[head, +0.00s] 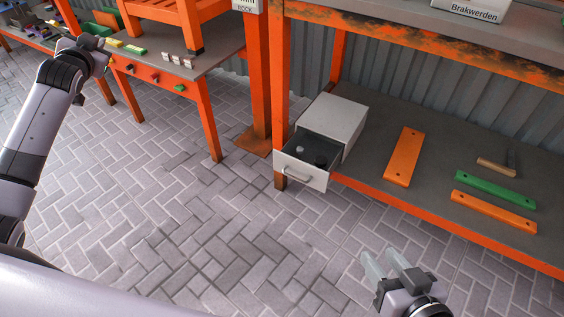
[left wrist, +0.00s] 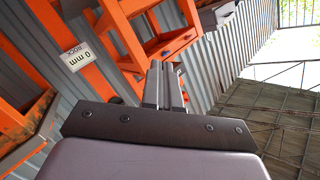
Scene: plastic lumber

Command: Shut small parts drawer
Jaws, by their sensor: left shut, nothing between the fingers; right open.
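The small parts drawer (head: 301,171) is pulled out of a white cabinet (head: 337,114) on the lower shelf of the orange rack. Its pale front has a bar handle and overhangs the shelf's front edge. Dark small parts lie inside it. My right gripper (head: 386,260) is open and empty, low in the head view, in front of the shelf and apart from the drawer. My left gripper (head: 68,14) is raised at the upper left, far from the drawer. In the left wrist view its fingers (left wrist: 165,85) are shut together with nothing between them.
An orange board (head: 403,157), a green board (head: 495,188) and another orange board (head: 493,212) lie on the shelf right of the cabinet. An orange-legged workbench (head: 180,75) stands at the left. The paved floor before the drawer is clear.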

